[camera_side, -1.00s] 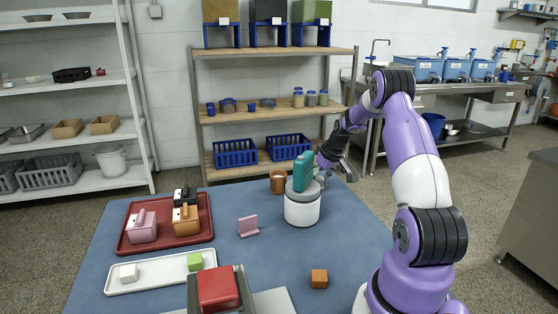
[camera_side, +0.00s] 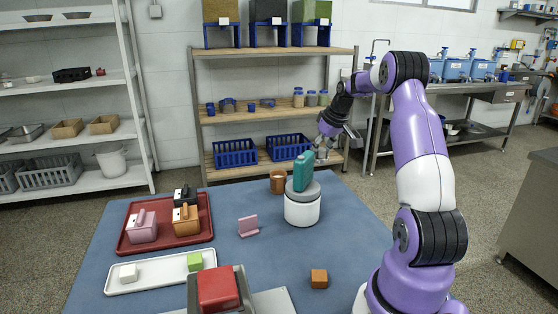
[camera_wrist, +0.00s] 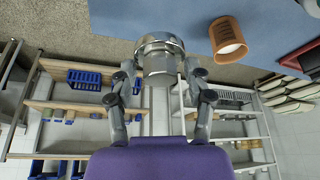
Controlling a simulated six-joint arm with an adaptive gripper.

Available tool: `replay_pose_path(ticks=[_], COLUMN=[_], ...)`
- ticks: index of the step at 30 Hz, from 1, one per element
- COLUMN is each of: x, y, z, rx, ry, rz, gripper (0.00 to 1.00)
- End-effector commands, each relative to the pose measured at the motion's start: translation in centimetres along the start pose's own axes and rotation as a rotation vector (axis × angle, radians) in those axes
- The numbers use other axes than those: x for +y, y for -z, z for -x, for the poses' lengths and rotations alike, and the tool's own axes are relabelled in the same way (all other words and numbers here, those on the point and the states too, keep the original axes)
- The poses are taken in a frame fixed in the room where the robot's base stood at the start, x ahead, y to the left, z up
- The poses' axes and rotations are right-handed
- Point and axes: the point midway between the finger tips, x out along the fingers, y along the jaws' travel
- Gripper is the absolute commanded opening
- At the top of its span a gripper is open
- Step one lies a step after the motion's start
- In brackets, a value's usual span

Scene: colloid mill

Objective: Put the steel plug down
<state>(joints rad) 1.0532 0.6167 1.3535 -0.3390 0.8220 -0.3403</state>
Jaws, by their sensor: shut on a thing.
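My gripper (camera_side: 328,136) is shut on the steel plug (camera_wrist: 160,60), a short shiny cylinder with a wider flanged end. In the wrist view the plug sits between both fingers, with its wide end away from my wrist. In the side view the plug (camera_side: 322,154) hangs in the air below my gripper, near the table's back edge. It appears above and to the right of the white and grey round unit (camera_side: 302,210) with the teal block (camera_side: 303,171) on top. I see nothing under the plug touching it.
A copper-coloured cup (camera_side: 277,183) stands left of the round unit; it also shows in the wrist view (camera_wrist: 228,38). The blue table (camera_side: 345,225) is bare right of the unit. An orange cube (camera_side: 319,279), pink piece (camera_side: 248,226) and red tray (camera_side: 166,243) lie nearer.

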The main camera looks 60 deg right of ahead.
Motion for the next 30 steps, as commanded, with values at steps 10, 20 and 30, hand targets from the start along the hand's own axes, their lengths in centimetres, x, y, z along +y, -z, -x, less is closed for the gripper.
replay_pose_path(ticks=[10, 20, 30], x=[0.1, -6.9, -23.0], y=[2.7, 5.3, 6.1], z=[6.4, 5.6, 5.2], rx=[0.005, -0.001, -0.005], ry=[-0.005, 0.015, 0.026], rz=[0.002, 0.002, 0.004], gripper=[0.14, 0.14, 0.14])
